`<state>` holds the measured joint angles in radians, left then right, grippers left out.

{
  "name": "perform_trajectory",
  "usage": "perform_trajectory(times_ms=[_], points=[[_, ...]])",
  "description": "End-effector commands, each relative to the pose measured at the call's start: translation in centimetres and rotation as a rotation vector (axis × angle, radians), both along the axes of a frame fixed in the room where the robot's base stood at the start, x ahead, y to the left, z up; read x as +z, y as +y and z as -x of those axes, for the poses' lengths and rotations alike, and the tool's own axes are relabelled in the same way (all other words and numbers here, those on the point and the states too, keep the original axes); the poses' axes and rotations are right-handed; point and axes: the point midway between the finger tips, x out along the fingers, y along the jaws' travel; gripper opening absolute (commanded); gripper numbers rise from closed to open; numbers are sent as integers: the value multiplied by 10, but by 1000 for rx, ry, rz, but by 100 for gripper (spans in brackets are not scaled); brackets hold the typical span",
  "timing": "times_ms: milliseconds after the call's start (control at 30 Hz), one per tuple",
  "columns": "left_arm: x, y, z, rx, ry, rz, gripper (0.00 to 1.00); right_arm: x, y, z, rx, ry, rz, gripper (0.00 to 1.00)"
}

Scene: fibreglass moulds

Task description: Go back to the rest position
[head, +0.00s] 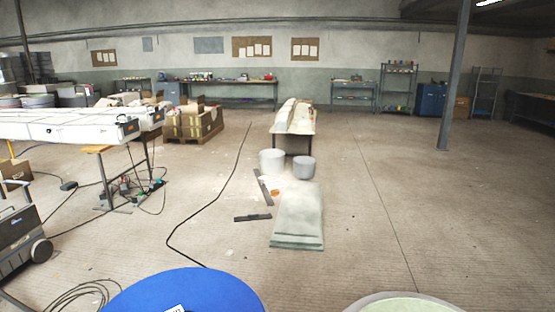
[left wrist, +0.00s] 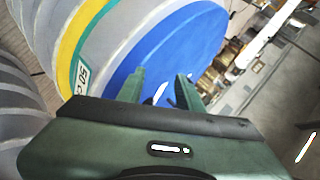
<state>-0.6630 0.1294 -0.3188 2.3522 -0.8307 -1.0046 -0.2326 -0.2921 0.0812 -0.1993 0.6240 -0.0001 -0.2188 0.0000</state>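In the left wrist view my left gripper (left wrist: 162,80) has its two green fingers apart, with a gap between them. Behind them is a large drum with a blue top (left wrist: 200,45) and a yellow and green band on its grey side. A small white patch (left wrist: 160,93) shows on the blue beyond the gap; I cannot tell whether the fingers touch anything. In the head view the blue drum top (head: 190,290) is at the bottom edge with a white label (head: 175,308) on it. Neither gripper shows in the head view, and my right gripper is in no frame.
A pale green-topped drum (head: 405,304) is at the bottom right. A pale slab (head: 298,215), two grey buckets (head: 303,167) and a table with moulds (head: 293,128) stand ahead. A black cable (head: 208,205) crosses the floor. Open floor lies right, up to a pillar (head: 454,80).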

Motion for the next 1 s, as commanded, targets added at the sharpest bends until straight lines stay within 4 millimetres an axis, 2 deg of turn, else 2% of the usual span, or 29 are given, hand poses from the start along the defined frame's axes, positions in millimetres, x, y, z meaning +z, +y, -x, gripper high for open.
perform_trajectory(times_ms=[133, 267, 467, 667, 700, 867, 1000], points=[[-15, 7, 12, 116, 76, 161, 36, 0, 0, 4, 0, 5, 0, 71], [-29, 4, 27, 219, 166, 324, 36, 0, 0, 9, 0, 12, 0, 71], [-40, -13, 53, 338, 317, 557, 36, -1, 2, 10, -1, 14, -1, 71], [-39, -37, 77, 402, 465, 737, 36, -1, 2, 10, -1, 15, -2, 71], [-56, -37, 73, 405, 472, 727, 36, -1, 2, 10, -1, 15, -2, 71], [-101, -38, 64, 409, 487, 718, 36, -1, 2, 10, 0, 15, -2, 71], [-148, -40, 61, 413, 505, 713, 36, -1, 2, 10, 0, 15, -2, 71]])
